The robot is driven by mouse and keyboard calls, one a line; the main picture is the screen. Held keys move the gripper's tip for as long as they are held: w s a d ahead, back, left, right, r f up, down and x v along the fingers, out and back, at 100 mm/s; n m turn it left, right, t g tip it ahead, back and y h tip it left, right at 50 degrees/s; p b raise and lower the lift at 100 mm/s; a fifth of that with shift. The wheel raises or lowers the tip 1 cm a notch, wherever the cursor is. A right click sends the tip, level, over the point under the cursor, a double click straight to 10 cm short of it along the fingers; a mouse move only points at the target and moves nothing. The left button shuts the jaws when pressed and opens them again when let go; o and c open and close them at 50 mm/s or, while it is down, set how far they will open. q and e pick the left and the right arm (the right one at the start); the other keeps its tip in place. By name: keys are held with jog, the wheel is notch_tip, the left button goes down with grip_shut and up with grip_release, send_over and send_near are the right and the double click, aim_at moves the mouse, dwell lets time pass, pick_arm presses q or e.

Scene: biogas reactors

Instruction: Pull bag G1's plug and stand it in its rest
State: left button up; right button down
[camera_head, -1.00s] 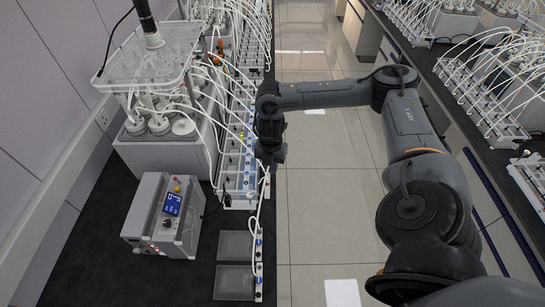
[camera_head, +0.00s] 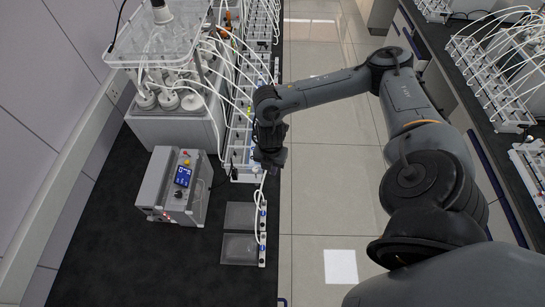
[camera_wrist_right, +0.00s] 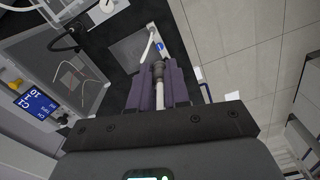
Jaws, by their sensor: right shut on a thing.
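My right gripper (camera_head: 268,163) is above the near end of the bench's tube row in the head view. In the right wrist view its two fingers (camera_wrist_right: 158,82) are shut around a dark grey plug (camera_wrist_right: 158,70) with a white tube. Two flat grey bags lie on the bench, a far one (camera_head: 240,216) and a near one (camera_head: 239,249); I cannot read which is G1. A narrow white strip (camera_head: 262,236) with blue marks runs along their right side, and a white tube loops beside it. The rest cannot be told apart. My left gripper is out of view.
A grey control box (camera_head: 177,187) with a blue display stands left of the bags. Behind it are a reactor bath (camera_head: 177,127) with bottles and a long rack (camera_head: 245,176) with many white tubes. The dark bench front (camera_head: 170,265) is clear. The aisle floor lies right.

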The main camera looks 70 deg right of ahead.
jog(key=s+a+p, duration=0.3)
jog(key=a+p, duration=0.3)
jog(key=a, duration=1.1)
jog(key=shift+d+f, duration=0.1)
dwell(0.4)
jog(key=shift+f+b, duration=8.15)
jog(key=shift+f, duration=3.5)
